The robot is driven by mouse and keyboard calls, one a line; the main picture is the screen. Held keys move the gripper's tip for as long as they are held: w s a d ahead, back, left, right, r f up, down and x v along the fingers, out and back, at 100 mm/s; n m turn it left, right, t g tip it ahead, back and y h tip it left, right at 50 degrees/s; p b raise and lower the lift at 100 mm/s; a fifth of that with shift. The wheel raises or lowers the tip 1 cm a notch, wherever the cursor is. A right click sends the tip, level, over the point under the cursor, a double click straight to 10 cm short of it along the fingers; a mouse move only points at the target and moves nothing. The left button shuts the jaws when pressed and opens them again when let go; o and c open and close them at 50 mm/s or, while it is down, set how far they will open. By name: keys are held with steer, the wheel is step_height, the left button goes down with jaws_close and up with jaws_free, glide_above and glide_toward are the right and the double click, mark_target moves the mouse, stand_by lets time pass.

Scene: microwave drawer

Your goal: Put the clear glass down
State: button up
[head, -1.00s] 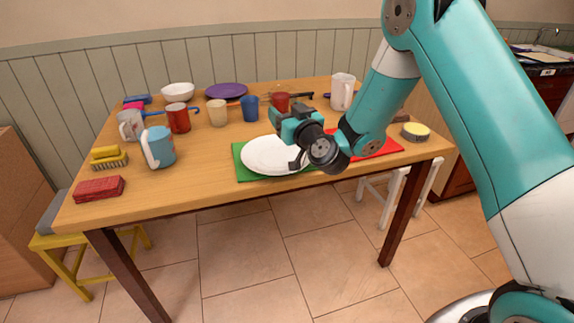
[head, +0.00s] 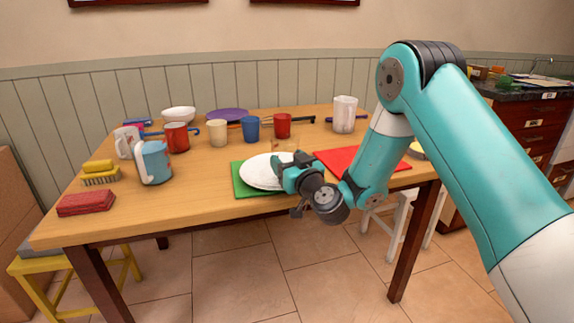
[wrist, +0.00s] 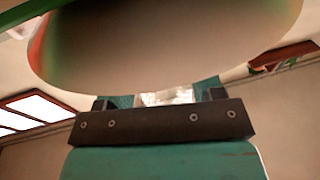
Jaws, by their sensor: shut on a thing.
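My gripper (head: 288,170) is at the front edge of the table (head: 207,188), over the right side of the white plate (head: 262,172). In the wrist view it (wrist: 160,102) is shut on the clear glass (wrist: 168,96), which shows only as a bright, see-through patch between the fingers. The rest of the glass is hard to make out in the head view. The plate lies on the green mat (head: 243,189). A large blurred rounded shape fills the top of the wrist view; I cannot tell what it is.
A red mat (head: 345,156) lies right of my gripper. Behind stand a blue cup (head: 250,128), a beige cup (head: 217,132), a red mug (head: 177,137) and a tall white mug (head: 344,114). A light-blue pitcher (head: 153,162) stands left; wood between it and the plate is clear.

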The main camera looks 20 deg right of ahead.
steer(key=shift+f, duration=0.2)
steer(key=o, duration=1.2)
steer(key=shift+r, duration=0.1)
